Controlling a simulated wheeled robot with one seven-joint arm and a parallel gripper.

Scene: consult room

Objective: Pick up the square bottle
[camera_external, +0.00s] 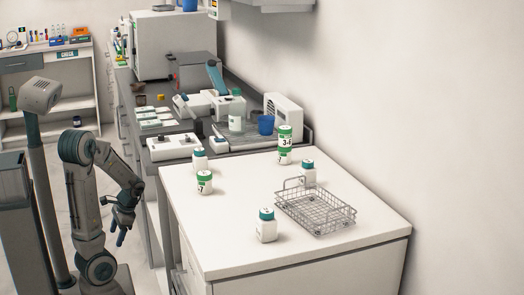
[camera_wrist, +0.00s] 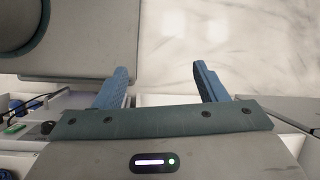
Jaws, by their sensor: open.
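Several small white bottles stand upright on the white counter (camera_external: 235,255). Ones with teal caps and boxy, square-looking bodies are at the front (camera_external: 266,231), behind the wire basket (camera_external: 340,222) and at the back left (camera_external: 200,164). Two look rounder with green bands: a short one (camera_external: 204,187) and a taller one (camera_external: 285,154). I cannot tell for sure which is the square bottle. My gripper (camera_external: 112,219) hangs low to the left of the counter, apart from every bottle. In the wrist view its blue fingers (camera_wrist: 161,70) are spread and empty; no bottle shows there.
The wire basket takes up the counter's right part. Behind the counter a grey bench carries a blue cup (camera_external: 265,125), a clear bottle (camera_external: 236,118) and lab devices. A wall closes off the right. Marble floor (camera_wrist: 240,35) shows beyond my fingers.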

